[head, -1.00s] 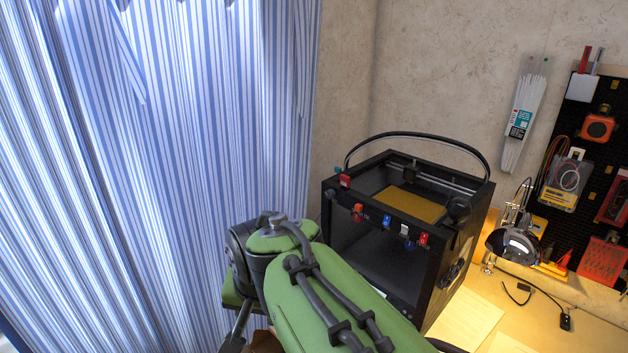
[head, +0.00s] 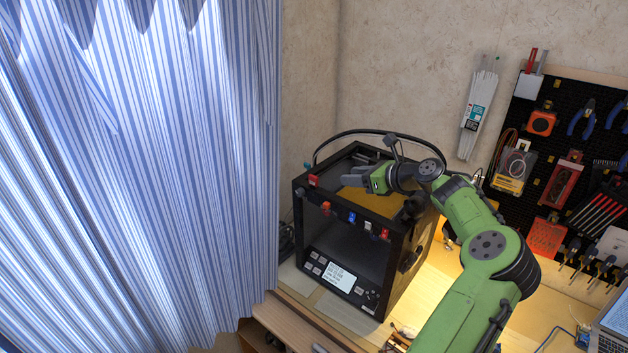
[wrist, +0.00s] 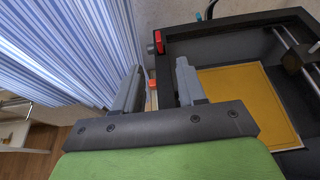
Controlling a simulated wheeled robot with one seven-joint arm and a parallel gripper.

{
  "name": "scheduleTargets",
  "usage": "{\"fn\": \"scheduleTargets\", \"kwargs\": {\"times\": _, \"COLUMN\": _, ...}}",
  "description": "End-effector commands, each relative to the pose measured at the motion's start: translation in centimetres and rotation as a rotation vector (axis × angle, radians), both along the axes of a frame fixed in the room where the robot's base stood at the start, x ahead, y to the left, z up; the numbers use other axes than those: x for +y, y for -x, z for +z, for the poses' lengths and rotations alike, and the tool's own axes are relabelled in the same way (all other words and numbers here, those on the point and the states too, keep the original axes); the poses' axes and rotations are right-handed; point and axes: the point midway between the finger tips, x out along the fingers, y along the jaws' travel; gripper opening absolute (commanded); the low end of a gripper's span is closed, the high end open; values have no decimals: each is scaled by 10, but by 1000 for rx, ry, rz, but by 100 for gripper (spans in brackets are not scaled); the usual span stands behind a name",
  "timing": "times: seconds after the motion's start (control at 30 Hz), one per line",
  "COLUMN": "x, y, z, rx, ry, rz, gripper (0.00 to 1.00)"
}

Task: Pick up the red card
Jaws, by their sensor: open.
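My gripper (head: 350,175) is open and empty above the black printer's (head: 306,243) open top, fingers pointing left. Small red pieces sit along the printer's front top edge: one at the left corner (head: 313,181), one right of it (head: 326,208), and one farther right (head: 384,233). Which one is the red card I cannot tell. In the wrist view, the corner red piece (wrist: 158,42) shows beyond the fingertips (wrist: 158,73). Another red piece (wrist: 153,84) shows between the fingers, apart from them.
Blue and white pieces (head: 351,217) also sit on the front edge. The yellow bed (head: 368,201) lies inside the printer, and a black cable (head: 345,136) arches behind it. The striped curtain (head: 150,170) hangs left. A pegboard (head: 575,130) with tools is at right.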

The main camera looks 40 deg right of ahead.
Motion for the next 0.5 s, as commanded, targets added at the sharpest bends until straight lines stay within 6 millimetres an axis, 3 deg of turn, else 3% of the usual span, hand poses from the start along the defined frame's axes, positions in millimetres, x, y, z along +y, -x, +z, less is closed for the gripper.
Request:
{"fn": "scheduleTargets", "kwargs": {"times": 0.3, "x": 9, "y": -73, "z": -32, "rx": 6, "ry": 1, "rz": 7, "gripper": 40}}
{"fn": "scheduleTargets", "kwargs": {"times": 0.5, "x": 11, "y": -96, "z": -41, "rx": 6, "ry": 3, "rz": 7, "gripper": 40}}
